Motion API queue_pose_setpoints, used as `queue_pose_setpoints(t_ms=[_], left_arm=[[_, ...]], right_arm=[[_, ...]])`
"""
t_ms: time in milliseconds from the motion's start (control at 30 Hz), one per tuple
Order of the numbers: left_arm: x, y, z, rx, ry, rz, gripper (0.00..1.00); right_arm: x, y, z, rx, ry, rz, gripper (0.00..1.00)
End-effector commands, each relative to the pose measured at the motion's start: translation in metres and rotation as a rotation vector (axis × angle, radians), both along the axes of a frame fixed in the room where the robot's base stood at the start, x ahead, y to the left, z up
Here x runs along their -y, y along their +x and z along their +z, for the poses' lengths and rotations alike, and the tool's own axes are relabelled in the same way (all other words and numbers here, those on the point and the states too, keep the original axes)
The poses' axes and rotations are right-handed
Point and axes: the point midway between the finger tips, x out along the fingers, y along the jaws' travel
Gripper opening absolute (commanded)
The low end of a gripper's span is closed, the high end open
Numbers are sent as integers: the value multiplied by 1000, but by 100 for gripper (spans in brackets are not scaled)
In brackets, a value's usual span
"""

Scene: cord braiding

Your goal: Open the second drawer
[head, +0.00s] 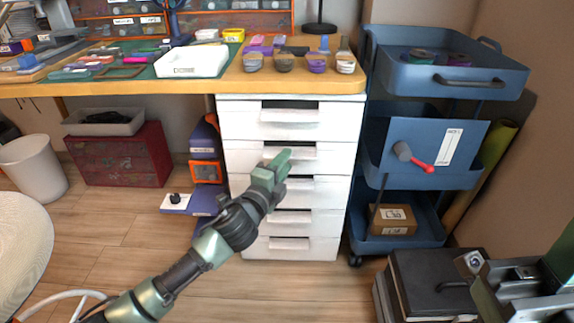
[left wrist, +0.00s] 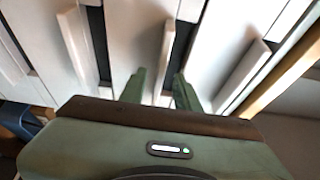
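A white drawer unit (head: 234,187) with several stacked drawers stands under the table. The second drawer from the top (head: 240,157) looks shut, and its white pull handle (head: 288,151) sticks out at the middle. My left gripper (head: 282,158) is in front of this drawer and covers part of its front. In the left wrist view my left gripper (left wrist: 160,82) has its two green fingers apart. The second drawer's handle (left wrist: 166,52) lines up between the fingertips; I cannot tell whether they reach around it. Part of my right arm shows at the lower right, its fingers not visible.
The wooden table edge (head: 130,88) runs above the drawers. A blue cart (head: 449,85) stands close on the right. A black case (head: 435,285) is on the floor at the lower right. A red drawer box (head: 120,158) is at the left. The floor in front is clear.

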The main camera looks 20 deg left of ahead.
Motion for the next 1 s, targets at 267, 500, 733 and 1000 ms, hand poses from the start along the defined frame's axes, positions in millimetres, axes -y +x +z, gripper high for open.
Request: queue_pose_setpoints(t_ms=[267,500,733,1000], left_arm=[[2,18,0,0,-1,-1,32],[2,18,0,-1,-1,0,23],[2,18,-1,-1,-1,0,0],[2,18,-1,-2,-1,0,0]], right_arm=[[-1,-1,3,21,-2,-2,0],[-1,-1,3,21,-3,-2,0],[-1,-1,3,21,-3,-2,0],[-1,-1,3,21,-3,-1,0]])
